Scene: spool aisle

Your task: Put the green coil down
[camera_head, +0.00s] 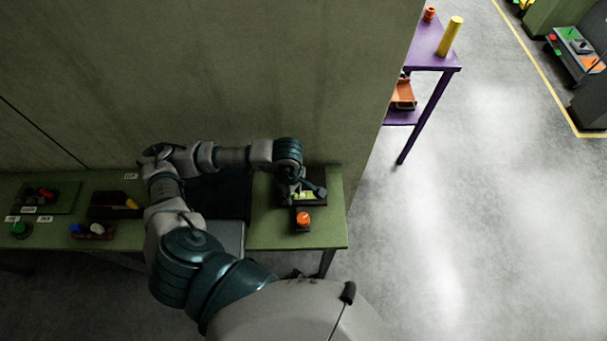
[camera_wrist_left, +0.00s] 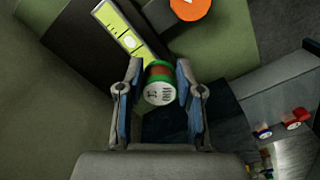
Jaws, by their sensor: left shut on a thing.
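My left gripper (camera_wrist_left: 160,90) is shut on the green coil (camera_wrist_left: 159,72), a small spool with green rims, a copper-brown winding and a white labelled end. The coil sits between both fingers in the left wrist view. In the head view my left gripper (camera_head: 308,192) is over the right end of the green bench (camera_head: 325,232). I cannot make out the coil there. Whether it touches the surface below is unclear. My right gripper is in neither view.
A yellow level (camera_wrist_left: 125,32) lies on a dark tray beside the gripper. An orange round piece (camera_head: 303,219) is close in front. Left on the bench are a bin with a yellow item (camera_head: 132,203) and a green round piece (camera_head: 20,228). A wall stands behind.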

